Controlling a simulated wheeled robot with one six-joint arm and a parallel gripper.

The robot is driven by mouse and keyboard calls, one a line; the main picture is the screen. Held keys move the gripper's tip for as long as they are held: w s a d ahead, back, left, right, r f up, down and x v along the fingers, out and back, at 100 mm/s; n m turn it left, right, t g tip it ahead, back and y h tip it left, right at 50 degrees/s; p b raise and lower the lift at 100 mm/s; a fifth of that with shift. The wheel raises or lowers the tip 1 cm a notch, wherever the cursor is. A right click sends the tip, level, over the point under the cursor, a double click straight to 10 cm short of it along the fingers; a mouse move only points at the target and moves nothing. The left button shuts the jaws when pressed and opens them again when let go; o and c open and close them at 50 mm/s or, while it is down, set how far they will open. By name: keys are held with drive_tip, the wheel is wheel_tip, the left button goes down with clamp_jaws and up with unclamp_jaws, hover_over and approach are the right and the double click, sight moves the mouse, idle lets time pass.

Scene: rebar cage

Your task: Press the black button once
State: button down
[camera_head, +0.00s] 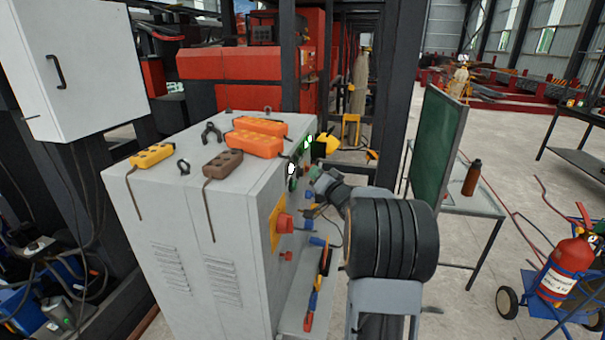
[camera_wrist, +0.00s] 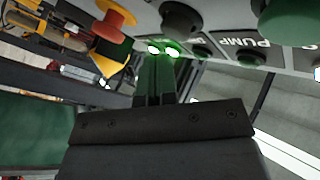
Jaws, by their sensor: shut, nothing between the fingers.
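A round black button (camera_wrist: 182,20) stands out from the grey panel at the top of the wrist view. A "PUMP" label is beside it, to its right. My gripper (camera_wrist: 158,58) is shut and empty. Its fingertips are just below the black button in this picture, over small glowing green lights. I cannot tell whether they touch the panel. In the head view my arm reaches to the control face of the grey cabinet (camera_head: 190,220). The black button cannot be made out there.
A red mushroom button on yellow (camera_head: 284,223) sticks out of the cabinet; a red knob (camera_wrist: 113,20) also shows in the wrist view. A large green button (camera_wrist: 290,18) is at the right. Orange and brown boxes lie on the cabinet top. A green board (camera_head: 437,145) stands right of my arm.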

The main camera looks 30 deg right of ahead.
drive_tip(key=shift+d, duration=0.1)
drive_tip(key=shift+s+d+p, duration=0.55)
drive_tip(key=shift+s+d, duration=1.2)
drive_tip(key=s+d+f+g+h, duration=0.3)
drive_tip(key=d+f+g+h, duration=0.3)
drive_tip(key=f, duration=0.3)
drive_tip(key=s+a+f+g, duration=0.3)
drive_tip(key=s+a+g, duration=0.2)
drive_tip(key=s+a+n+g+y, duration=0.1)
drive_tip(key=s+a, duration=0.4)
drive_tip(key=a, duration=0.5)
drive_tip(key=s+a+r+n+g+y, duration=0.1)
drive_tip(key=s+a+n, duration=0.3)
drive_tip(key=a, duration=0.5)
drive_tip(key=s+a+r+n+g+y, duration=0.1)
drive_tip(key=s+a+n+g+y, duration=0.1)
drive_tip(key=s+a, duration=0.4)
drive_tip(key=a+g+y, duration=0.1)
drive_tip(key=a, duration=0.3)
drive_tip(key=shift+s+a+y, duration=0.2)
drive_tip(key=shift+a+y, duration=0.1)
